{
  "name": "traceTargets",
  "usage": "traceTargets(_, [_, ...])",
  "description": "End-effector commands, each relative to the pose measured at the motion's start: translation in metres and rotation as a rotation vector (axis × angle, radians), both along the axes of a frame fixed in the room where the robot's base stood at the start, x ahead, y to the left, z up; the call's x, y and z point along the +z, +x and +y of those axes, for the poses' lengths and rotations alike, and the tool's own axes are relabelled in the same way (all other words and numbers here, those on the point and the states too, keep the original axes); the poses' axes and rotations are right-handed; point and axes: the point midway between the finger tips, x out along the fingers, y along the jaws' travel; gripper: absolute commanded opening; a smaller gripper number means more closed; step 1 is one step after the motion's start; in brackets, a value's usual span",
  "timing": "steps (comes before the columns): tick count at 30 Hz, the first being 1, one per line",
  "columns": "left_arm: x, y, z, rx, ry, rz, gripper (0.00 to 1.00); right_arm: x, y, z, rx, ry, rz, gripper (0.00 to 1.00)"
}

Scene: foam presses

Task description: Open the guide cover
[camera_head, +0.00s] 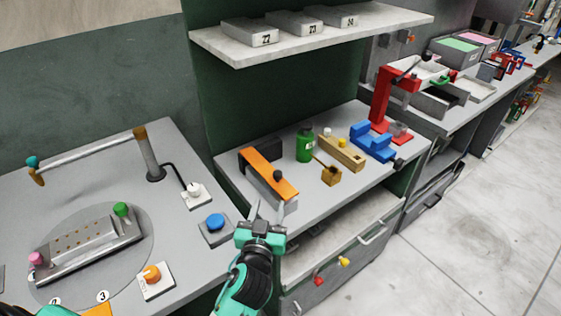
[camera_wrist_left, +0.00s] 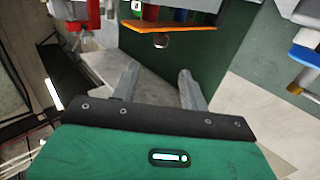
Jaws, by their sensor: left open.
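The guide cover is probably the orange strip (camera_head: 262,168) with a dark round knob (camera_head: 277,175). It lies on top of a grey and black guide block (camera_head: 270,191) at the left end of the middle bench. The orange strip also shows in the left wrist view (camera_wrist_left: 152,27), near the top, with a round knob on it. My left gripper (camera_head: 268,208) is open, just in front of the block's near end and apart from the knob. In the left wrist view its two fingers (camera_wrist_left: 157,82) are spread with nothing between them. My right gripper is not in view.
A green canister (camera_head: 305,146), a wooden block (camera_head: 341,154), a blue vice (camera_head: 373,144) and a red press (camera_head: 384,98) stand right of the guide. A shelf (camera_head: 310,50) hangs above. A blue button (camera_head: 215,221) sits left of my gripper. Open drawers (camera_head: 330,248) lie below.

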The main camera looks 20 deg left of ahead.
Motion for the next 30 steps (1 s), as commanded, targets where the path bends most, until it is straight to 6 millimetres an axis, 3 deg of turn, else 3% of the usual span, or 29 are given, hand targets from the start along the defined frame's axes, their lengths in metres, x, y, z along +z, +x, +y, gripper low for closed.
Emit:
traceTargets(7, [0.004,0.031,0.004,0.001,0.004,-0.001,0.45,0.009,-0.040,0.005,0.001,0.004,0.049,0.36])
traceTargets(11, [0.004,0.054,0.007,0.000,0.003,-0.002,0.45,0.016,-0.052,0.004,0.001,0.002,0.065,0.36])
traceTargets(14, [0.003,0.073,0.009,0.000,0.004,-0.001,0.45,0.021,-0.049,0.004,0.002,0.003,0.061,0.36])
traceTargets(21, [0.002,0.113,0.014,0.000,0.003,0.000,0.45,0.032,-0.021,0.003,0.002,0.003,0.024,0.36])
traceTargets(30, [0.000,0.134,0.017,0.000,0.001,0.001,0.45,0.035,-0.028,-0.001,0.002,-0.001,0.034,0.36])
